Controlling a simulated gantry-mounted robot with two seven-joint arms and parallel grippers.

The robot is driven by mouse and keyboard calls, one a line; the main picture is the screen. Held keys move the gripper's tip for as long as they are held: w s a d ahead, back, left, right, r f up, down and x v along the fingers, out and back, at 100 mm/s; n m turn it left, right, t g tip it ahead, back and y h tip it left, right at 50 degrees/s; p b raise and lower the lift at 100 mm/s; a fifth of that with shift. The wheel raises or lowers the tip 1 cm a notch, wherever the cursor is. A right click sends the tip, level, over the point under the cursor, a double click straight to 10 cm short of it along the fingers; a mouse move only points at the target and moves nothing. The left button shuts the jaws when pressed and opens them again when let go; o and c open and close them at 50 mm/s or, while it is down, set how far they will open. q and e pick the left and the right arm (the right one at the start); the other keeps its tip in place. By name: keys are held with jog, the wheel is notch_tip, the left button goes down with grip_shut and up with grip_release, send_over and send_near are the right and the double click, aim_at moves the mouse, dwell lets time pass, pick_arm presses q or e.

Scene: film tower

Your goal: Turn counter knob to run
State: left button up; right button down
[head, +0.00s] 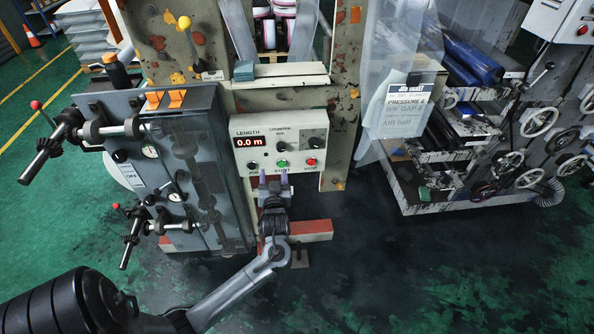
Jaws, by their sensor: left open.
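Contact with the panel cannot be told. My right gripper is out of view.
A translucent curtain with a notice (405,105) hangs to the right. A machine with several handwheels (541,121) stands far right. Green floor (440,270) in front is clear.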

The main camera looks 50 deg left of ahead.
aim_at(281, 149)
pick_arm(q)
jog(key=shift+n, duration=0.6)
jog(key=w+b+x, duration=0.1)
jog(key=b+x, duration=0.1)
jog(key=x, duration=0.2)
jog(key=d+b+x, duration=0.1)
jog(key=x, duration=0.4)
jog(key=w+b+x, duration=0.1)
jog(key=b+x, duration=0.1)
jog(key=x, duration=0.2)
jog(key=shift+w+d+b, duration=0.15)
jog(key=shift+w+b, duration=0.2)
jog(key=shift+w, duration=0.05)
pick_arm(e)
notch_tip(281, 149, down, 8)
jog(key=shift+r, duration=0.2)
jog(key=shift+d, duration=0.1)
pick_arm(q)
jog(key=c, duration=1)
